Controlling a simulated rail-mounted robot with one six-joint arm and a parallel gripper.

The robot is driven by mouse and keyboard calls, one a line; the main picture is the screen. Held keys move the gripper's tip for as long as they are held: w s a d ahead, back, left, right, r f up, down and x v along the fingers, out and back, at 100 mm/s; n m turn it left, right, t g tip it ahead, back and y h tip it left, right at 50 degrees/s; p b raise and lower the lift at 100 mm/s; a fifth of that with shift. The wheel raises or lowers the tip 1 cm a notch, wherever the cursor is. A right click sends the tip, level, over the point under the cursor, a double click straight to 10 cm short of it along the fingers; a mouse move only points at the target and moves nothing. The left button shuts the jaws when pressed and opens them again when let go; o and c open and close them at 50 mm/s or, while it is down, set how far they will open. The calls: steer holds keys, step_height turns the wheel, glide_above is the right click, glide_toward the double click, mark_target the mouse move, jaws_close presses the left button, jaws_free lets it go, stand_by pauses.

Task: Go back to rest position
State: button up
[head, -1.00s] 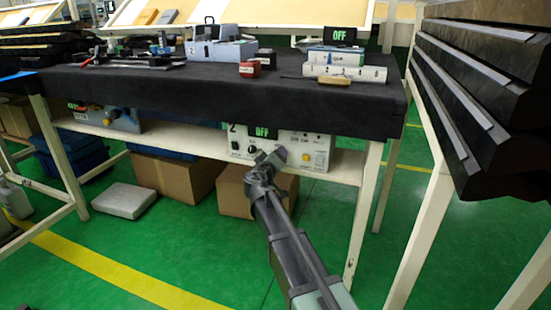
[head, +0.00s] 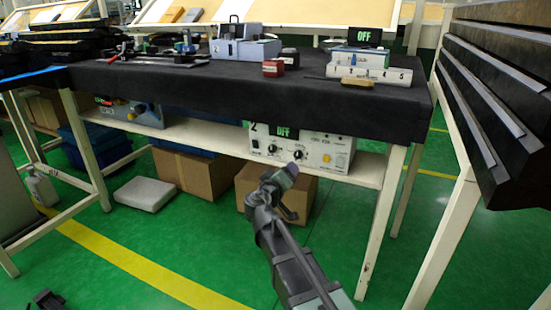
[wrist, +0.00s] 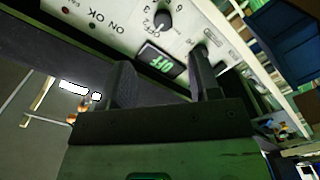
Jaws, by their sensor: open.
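My gripper (head: 291,191) is in front of the lower shelf in the head view, apart from the white control box (head: 318,149) behind it. In the wrist view my gripper's two dark fingers (wrist: 163,85) stand apart with nothing between them. In the head view that display (head: 285,133) also reads OFF.
The black-covered table (head: 220,92) stands above the shelf (head: 205,134). Cardboard boxes (head: 192,175) sit on the floor below. A black rack (head: 490,95) stands at the right. Green floor (head: 180,240) is clear in front.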

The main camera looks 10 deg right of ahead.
steer(key=s+d+f+m+g+y+p, duration=0.1)
steer(key=s+d+f+g+y, duration=0.1)
steer(key=s+f+g, duration=0.4)
steer(key=s+d+f+m+g+y+p, duration=0.1)
steer(key=s+d+f+g, duration=0.3)
steer(key=s, duration=0.5)
steer(key=s+a+g+y+p, duration=0.3)
steer(key=s+g+y+p, duration=0.25)
steer(key=s, duration=0.55)
step_height(320, 180, up, 38)
steer(key=d+m+p, duration=0.1)
steer(key=d+p, duration=0.1)
steer(key=p, duration=3.5)
steer(key=shift+y, duration=0.45)
